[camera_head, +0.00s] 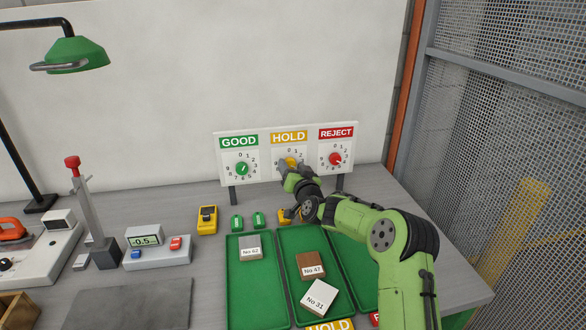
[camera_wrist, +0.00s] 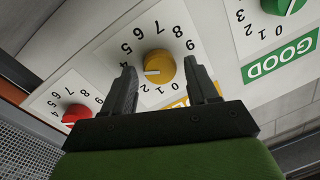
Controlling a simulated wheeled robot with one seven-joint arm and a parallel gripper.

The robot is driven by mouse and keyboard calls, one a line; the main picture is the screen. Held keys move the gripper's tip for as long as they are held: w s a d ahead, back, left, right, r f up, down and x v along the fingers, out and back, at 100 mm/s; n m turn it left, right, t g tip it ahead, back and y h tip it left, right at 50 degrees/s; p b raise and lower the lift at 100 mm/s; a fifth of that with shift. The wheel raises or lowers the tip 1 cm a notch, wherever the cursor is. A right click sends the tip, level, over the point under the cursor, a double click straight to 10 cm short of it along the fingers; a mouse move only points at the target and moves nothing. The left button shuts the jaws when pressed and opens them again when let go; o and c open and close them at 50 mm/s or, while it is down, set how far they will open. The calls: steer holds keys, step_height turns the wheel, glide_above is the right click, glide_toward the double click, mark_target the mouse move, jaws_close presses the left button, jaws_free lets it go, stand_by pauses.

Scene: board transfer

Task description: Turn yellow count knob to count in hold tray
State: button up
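The yellow count knob (camera_head: 291,162) sits on the dial under the HOLD sign (camera_head: 289,137). In the wrist view the yellow knob (camera_wrist: 159,64) lies between the fingertips of my gripper (camera_wrist: 159,75), which is open with gaps on both sides. The knob's pale pointer line is on its left in that view; the digit it marks is unclear. In the head view my gripper (camera_head: 288,168) is at the HOLD dial and partly covers it. The hold tray (camera_head: 289,287) is green and holds a brown block, No 47 (camera_head: 311,266), and a pale block, No 31 (camera_head: 319,297).
The green GOOD knob (camera_head: 242,169) and red REJECT knob (camera_head: 335,159) flank the yellow one closely. The good tray (camera_head: 254,298) holds a grey block (camera_head: 250,248). My arm covers part of the right tray. A scale (camera_head: 158,250) and lamp (camera_head: 72,52) stand left.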

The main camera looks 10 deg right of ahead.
steer(key=c, duration=0.9)
steer(key=shift+n+b, duration=0.3)
steer(key=shift+b, duration=0.2)
steer(key=n+b, duration=0.2)
steer(key=shift+f+b, duration=0.1)
steer(key=shift+b, duration=0.2)
steer(key=n+b, duration=0.2)
steer(key=shift+a+n+b, duration=0.1)
steer(key=shift+n+b, duration=0.2)
steer(key=shift+b, duration=0.05)
steer(key=n+b, duration=0.2)
steer(key=n, duration=0.1)
steer(key=shift+g+h, duration=0.3)
steer(key=shift+g, duration=0.1)
steer(key=shift+a+r+n+b, duration=0.15)
steer(key=shift+n+b, duration=0.6)
steer(key=shift+n, duration=0.75)
